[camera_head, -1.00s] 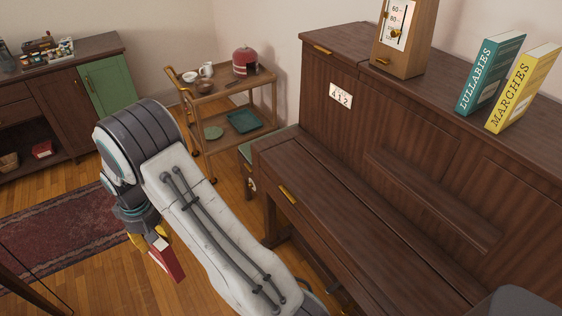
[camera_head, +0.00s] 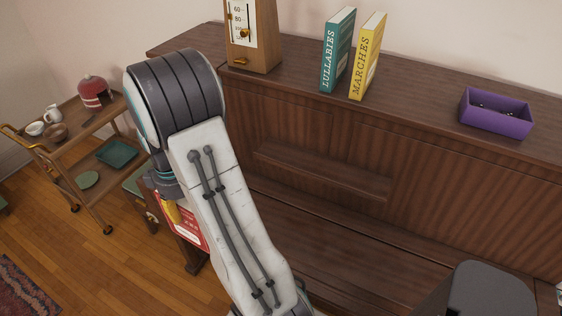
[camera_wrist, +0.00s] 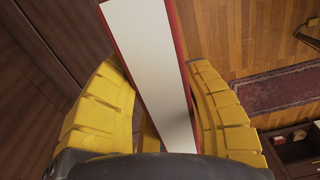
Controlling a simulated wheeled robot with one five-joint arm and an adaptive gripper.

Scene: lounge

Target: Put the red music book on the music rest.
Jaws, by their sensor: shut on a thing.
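The red music book (camera_head: 183,222) hangs in my gripper (camera_head: 172,208), low beside the piano's left end in the head view. My arm hides part of it. In the wrist view the book (camera_wrist: 150,60) shows its pale page edge and red cover edges, between the two yellow fingers of my gripper (camera_wrist: 165,110), which are shut on it. The music rest (camera_head: 320,174) is a narrow wooden ledge on the piano's upright front panel, right of my arm. No book stands on it.
On the piano top (camera_head: 420,105) stand a metronome (camera_head: 252,40), a teal book (camera_head: 337,50), a yellow book (camera_head: 367,58) and a purple box (camera_head: 496,112). A trolley (camera_head: 75,148) stands at left. A dark grey rounded shape (camera_head: 487,292) is at lower right.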

